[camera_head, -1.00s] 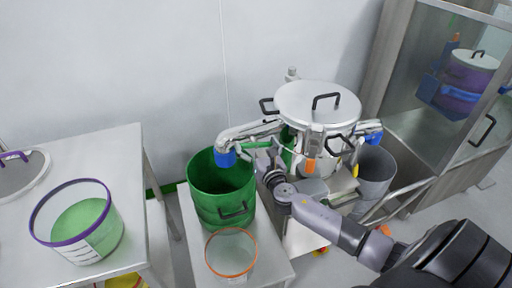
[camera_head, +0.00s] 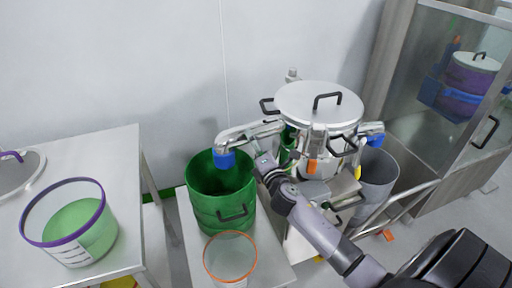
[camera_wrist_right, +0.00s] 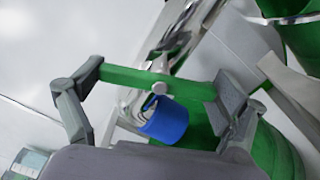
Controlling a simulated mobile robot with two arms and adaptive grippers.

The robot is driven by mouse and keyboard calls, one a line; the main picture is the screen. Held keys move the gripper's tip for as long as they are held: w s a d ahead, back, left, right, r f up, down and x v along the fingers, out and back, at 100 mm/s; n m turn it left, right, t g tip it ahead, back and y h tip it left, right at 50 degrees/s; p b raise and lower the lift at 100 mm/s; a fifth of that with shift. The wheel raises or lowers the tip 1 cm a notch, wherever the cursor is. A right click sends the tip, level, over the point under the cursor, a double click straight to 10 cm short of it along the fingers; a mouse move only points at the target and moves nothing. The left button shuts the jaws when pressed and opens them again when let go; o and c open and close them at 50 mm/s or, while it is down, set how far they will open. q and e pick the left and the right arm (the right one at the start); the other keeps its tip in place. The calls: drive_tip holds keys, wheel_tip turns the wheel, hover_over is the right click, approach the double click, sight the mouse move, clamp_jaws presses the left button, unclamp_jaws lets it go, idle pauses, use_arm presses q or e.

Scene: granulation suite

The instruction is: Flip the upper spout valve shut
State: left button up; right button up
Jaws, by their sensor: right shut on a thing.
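The upper spout (camera_head: 250,132) is a silver pipe reaching left from the lidded steel vessel (camera_head: 318,103), with a blue end (camera_head: 225,159) over a green bucket. In the right wrist view, the green valve lever (camera_wrist_right: 135,79) spans between the two fingers of my right gripper (camera_wrist_right: 155,92). The fingers are set wide apart and shut on the lever's two ends. The blue spout end (camera_wrist_right: 165,120) shows just below the lever. In the head view, my right gripper (camera_head: 264,161) is beside the spout and hides the lever. My left gripper is out of view.
The green bucket (camera_head: 222,205) and a clear orange-rimmed container (camera_head: 230,258) stand on a narrow table. A purple-rimmed tub (camera_head: 72,225) is on the left table. A grey bin (camera_head: 375,180) stands right of the vessel. A glass-fronted cabinet (camera_head: 430,110) is behind it.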

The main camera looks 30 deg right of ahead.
drive_tip(key=shift+m, duration=2.3)
drive_tip(key=o, duration=0.9)
drive_tip(key=v, duration=1.2)
drive_tip(key=shift+s, duration=0.1)
drive_tip(key=shift+f+m, duration=0.1)
drive_tip(key=shift+m, duration=0.2)
